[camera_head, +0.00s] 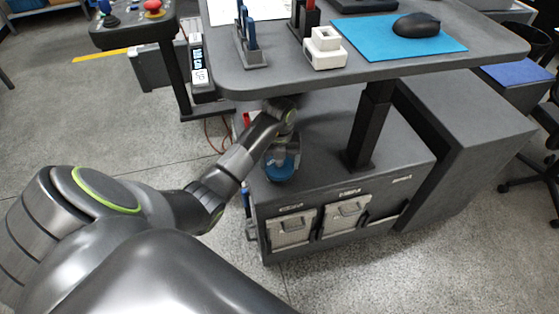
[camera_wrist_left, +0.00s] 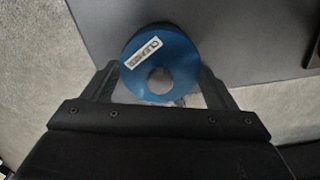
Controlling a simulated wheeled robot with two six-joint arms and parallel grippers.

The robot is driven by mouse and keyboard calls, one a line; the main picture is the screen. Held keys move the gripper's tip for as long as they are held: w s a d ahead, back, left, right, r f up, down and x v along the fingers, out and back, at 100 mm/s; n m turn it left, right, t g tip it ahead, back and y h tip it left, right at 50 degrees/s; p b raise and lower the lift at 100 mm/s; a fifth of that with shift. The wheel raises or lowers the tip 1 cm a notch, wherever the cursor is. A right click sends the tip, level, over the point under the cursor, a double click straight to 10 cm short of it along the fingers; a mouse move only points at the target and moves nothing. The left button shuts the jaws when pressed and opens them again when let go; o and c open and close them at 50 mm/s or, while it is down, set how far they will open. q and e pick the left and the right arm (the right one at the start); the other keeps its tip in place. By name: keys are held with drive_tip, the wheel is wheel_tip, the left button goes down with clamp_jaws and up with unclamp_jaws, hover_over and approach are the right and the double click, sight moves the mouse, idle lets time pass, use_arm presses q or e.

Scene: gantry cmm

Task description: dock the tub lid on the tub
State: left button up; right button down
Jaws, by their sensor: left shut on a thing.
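My left gripper (camera_head: 281,146) reaches down under the desk, close above the top of the low dark cabinet. In the left wrist view its two fingers (camera_wrist_left: 157,84) are on either side of a round blue lid (camera_wrist_left: 180,62) and shut on it. In the head view the blue round shape (camera_head: 282,166) shows just under the gripper, near the cabinet's front left corner. I cannot make out a separate tub; it may be hidden beneath the lid and gripper. My right gripper is not in view.
The desk (camera_head: 480,57) overhangs the cabinet top (camera_head: 400,155), and its black leg (camera_head: 368,127) stands right of the gripper. On the desk are a white block (camera_head: 324,48), a blue mat (camera_head: 442,46) and a black mouse (camera_head: 416,24). The cabinet top between gripper and leg looks clear.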

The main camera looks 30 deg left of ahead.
use_arm(q)
drive_tip(key=shift+f+b, duration=0.4)
drive_tip(key=shift+f, duration=0.2)
idle(0.6)
drive_tip(key=o, duration=0.7)
